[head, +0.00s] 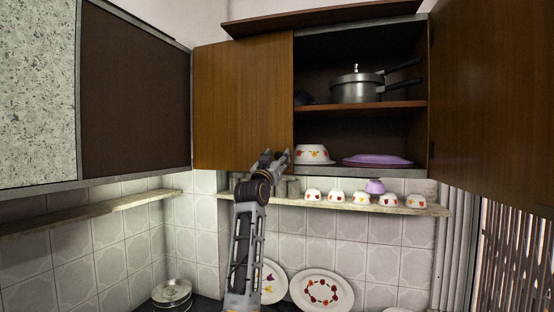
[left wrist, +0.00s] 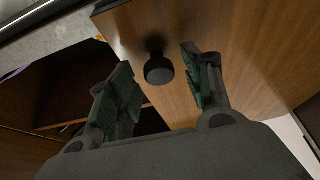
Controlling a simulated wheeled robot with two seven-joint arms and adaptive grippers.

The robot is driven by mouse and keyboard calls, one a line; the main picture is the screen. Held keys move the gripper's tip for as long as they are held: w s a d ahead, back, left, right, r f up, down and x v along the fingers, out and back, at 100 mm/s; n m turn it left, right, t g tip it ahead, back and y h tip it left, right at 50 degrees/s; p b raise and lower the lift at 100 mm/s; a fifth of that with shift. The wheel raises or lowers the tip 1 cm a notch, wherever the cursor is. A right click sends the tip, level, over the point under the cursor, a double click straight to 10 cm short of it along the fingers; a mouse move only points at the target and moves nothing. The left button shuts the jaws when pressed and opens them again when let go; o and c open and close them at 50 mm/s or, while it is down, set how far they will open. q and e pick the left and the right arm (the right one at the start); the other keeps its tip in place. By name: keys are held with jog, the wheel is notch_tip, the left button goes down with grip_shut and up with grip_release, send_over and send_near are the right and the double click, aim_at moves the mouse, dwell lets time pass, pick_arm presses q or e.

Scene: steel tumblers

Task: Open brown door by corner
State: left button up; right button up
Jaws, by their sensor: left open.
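The brown door (head: 243,100) covers the left part of the wall cabinet; its bottom right corner is beside the cabinet's open part. My left gripper (head: 275,157) is at that corner, overlapping its lower edge in the head view. In the left wrist view the brown wood (left wrist: 240,60) fills the upper right. A dark round knob (left wrist: 158,70) stands out from it, between the open fingers of my left gripper (left wrist: 160,90). The fingers look apart from the knob; contact is not visible. The gripper hides part of the corner in the head view. My right gripper is not in view.
A second brown door (head: 490,100) is swung open at the right. The cabinet holds a steel pressure cooker (head: 357,88), a patterned bowl (head: 314,154) and purple plates (head: 377,160). Steel tumblers (head: 292,186) and small cups (head: 335,197) stand on the narrow shelf (head: 435,210) below.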

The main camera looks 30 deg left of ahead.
pick_arm(q)
grip_shut()
jog(key=shift+s, duration=0.15)
jog(key=shift+s+f+m+h+b, duration=0.15)
jog(key=shift+s+m+h+b, duration=0.15)
jog(key=shift+s+h+b, duration=0.6)
jog(key=s+a+m+g+h+b, duration=0.1)
jog(key=s+a+m+h+b, duration=0.2)
jog(key=s, duration=0.7)
jog(key=s+a+m+g+h+b, duration=0.1)
jog(key=s+a+m+h+b, duration=0.2)
jog(key=s+a+h, duration=0.3)
jog(key=s+a+m+g+h+b, duration=0.2)
jog(key=s+h, duration=0.6)
jog(key=s, duration=0.7)
jog(key=shift+a+m+b, duration=0.8)
jog(key=shift+a+b, duration=0.35)
jog(key=shift+b, duration=0.05)
jog(key=shift+r, duration=0.2)
